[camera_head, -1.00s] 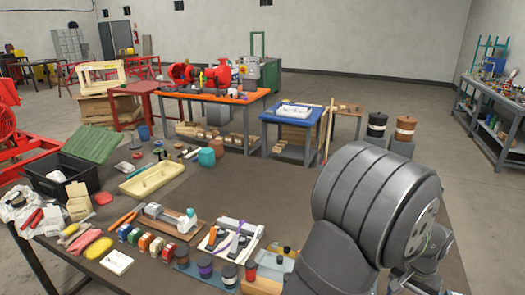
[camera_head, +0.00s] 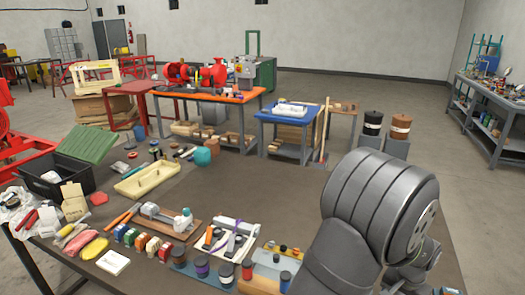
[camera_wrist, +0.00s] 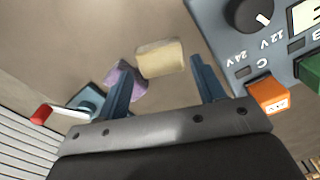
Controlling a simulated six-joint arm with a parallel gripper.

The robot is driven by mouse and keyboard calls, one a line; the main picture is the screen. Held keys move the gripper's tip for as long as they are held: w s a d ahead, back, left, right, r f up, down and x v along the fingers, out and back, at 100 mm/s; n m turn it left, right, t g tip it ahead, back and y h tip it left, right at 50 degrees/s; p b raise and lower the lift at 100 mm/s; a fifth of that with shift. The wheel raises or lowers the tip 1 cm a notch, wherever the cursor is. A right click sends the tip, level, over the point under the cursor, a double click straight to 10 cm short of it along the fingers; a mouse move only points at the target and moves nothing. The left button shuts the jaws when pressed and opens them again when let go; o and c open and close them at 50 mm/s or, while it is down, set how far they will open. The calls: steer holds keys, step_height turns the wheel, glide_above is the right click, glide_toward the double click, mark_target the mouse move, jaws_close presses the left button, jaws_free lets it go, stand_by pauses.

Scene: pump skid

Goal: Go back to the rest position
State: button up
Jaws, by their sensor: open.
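My gripper (camera_wrist: 161,70) is open in the wrist view, its two blue-grey fingers apart with nothing held between them. A cream block (camera_wrist: 160,59) and a purple piece (camera_wrist: 124,84) show beyond the fingers, apparently not gripped. In the head view my grey arm fills the lower right, over the near right part of the workbench (camera_head: 300,195). My gripper is mostly hidden behind the arm there, at the bottom right edge.
The wrist view shows a grey-blue box (camera_wrist: 232,40) with a dial close to the right finger, and a red-handled part (camera_wrist: 42,115) at left. The bench holds a cream tray (camera_head: 147,182), a black bin (camera_head: 45,182) and several coloured blocks. Its middle right is clear.

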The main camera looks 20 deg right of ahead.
steer(key=s+a+r, duration=0.3)
steer(key=s+r, duration=0.5)
steer(key=s, duration=0.3)
steer(key=w+a+n, duration=0.1)
steer(key=w+n, duration=0.1)
steer(key=w, duration=1.2)
steer(key=w+a+n, duration=0.2)
steer(key=w+a, duration=0.8)
steer(key=w, duration=0.5)
steer(key=w+a+n, duration=0.2)
steer(key=w+a, duration=0.8)
steer(key=w, duration=0.4)
steer(key=shift+w+r, duration=0.2)
steer(key=shift+w, duration=0.2)
